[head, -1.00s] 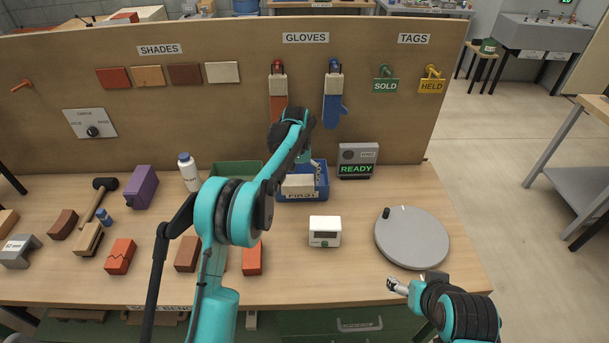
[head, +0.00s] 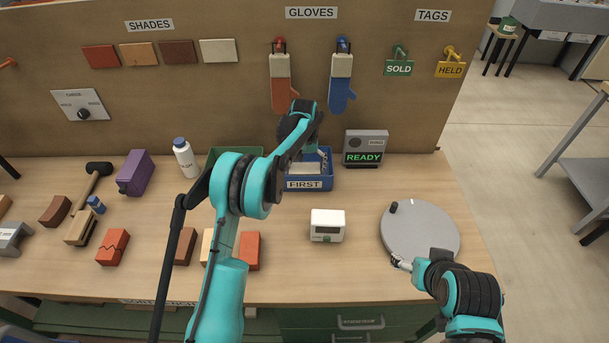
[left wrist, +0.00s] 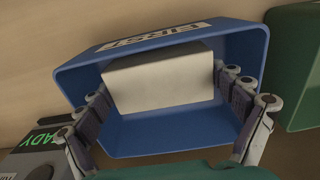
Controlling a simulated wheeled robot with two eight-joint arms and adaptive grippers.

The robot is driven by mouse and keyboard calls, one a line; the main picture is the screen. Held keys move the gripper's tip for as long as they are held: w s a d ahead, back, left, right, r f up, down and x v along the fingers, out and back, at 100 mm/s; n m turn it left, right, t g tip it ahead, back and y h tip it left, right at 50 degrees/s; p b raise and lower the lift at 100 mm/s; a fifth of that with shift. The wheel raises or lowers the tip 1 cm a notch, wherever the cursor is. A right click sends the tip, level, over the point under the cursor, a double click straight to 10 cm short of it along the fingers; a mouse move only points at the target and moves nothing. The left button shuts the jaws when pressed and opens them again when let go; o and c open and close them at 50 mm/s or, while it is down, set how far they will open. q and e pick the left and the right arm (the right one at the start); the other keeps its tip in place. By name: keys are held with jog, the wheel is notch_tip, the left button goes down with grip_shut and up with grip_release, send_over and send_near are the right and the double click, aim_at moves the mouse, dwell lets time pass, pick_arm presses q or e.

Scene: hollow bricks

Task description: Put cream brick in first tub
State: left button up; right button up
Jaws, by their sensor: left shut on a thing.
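The cream brick (left wrist: 160,82) is between the fingers of my left gripper (left wrist: 165,110) in the left wrist view, within the walls of the blue tub marked FIRST (left wrist: 130,45). In the head view the brick (head: 304,169) shows behind the tub's front wall (head: 305,184), below the end of my left arm. My left gripper (head: 321,160) is shut on it, its fingers reaching into the tub. Whether the brick touches the tub floor is hidden. My right gripper (head: 400,263) is by the grey turntable's front edge, too small to tell open from shut.
A green tub (head: 222,153) stands left of the blue one, partly behind my arm. A READY box (head: 366,147) stands to its right, a white timer (head: 327,225) in front. The grey turntable (head: 420,232) is at right. Several bricks lie at left.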

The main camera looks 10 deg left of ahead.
pick_arm(q)
notch_tip(320, 180, down, 2)
jog(key=shift+f, duration=0.25)
jog(key=shift+b, duration=0.35)
jog(key=o, duration=1.4)
jog(key=shift+f, duration=0.1)
jog(key=shift+o, duration=0.2)
